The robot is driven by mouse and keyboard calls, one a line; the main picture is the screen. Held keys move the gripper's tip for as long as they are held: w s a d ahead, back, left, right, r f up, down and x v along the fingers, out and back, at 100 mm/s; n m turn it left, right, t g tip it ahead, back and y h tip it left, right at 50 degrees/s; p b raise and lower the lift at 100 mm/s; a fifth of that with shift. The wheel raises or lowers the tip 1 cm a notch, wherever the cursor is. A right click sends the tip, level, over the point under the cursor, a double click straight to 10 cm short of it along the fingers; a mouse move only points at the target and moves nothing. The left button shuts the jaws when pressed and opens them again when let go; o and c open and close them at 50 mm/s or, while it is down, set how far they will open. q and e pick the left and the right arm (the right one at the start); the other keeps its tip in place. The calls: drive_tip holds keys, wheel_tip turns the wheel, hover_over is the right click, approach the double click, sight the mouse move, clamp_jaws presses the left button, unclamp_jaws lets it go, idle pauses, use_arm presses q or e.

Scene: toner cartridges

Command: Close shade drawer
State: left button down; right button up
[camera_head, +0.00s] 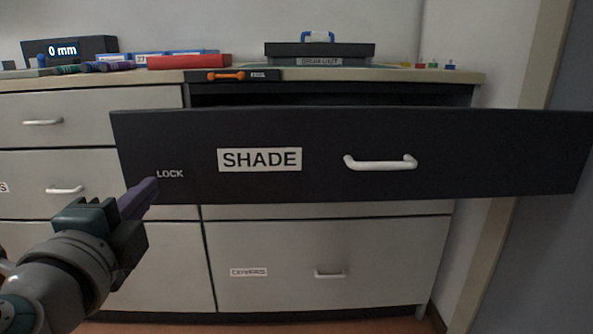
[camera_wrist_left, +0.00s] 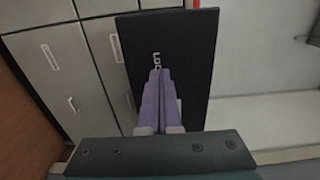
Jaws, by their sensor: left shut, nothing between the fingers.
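The shade drawer (camera_head: 330,185) is pulled out of the cabinet toward me, with its dark front wide across the middle of the head view. It carries a white SHADE label (camera_head: 260,159), a white handle (camera_head: 381,162) and the word LOCK (camera_head: 170,174) at its left. My left gripper (camera_head: 152,186) is shut and empty, its purple fingers at the lower left of the drawer front near LOCK. In the left wrist view the fingertips (camera_wrist_left: 159,74) point at the dark front (camera_wrist_left: 180,45) just under LOCK. I cannot tell whether they touch. My right gripper is not in view.
A closed drawer labelled COVERS (camera_head: 330,250) lies below, and more closed drawers (camera_head: 50,122) stand at the left. The countertop (camera_head: 400,74) holds a drum unit box (camera_head: 318,52), an orange-handled tool (camera_head: 226,76), a red tray (camera_head: 188,62) and a display (camera_head: 70,50).

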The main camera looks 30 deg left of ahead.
sight(167, 172)
use_arm(q)
drive_tip(key=shift+x, duration=2.2)
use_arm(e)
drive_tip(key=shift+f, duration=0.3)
use_arm(q)
drive_tip(key=shift+a+b, duration=0.1)
drive_tip(key=shift+b, duration=0.2)
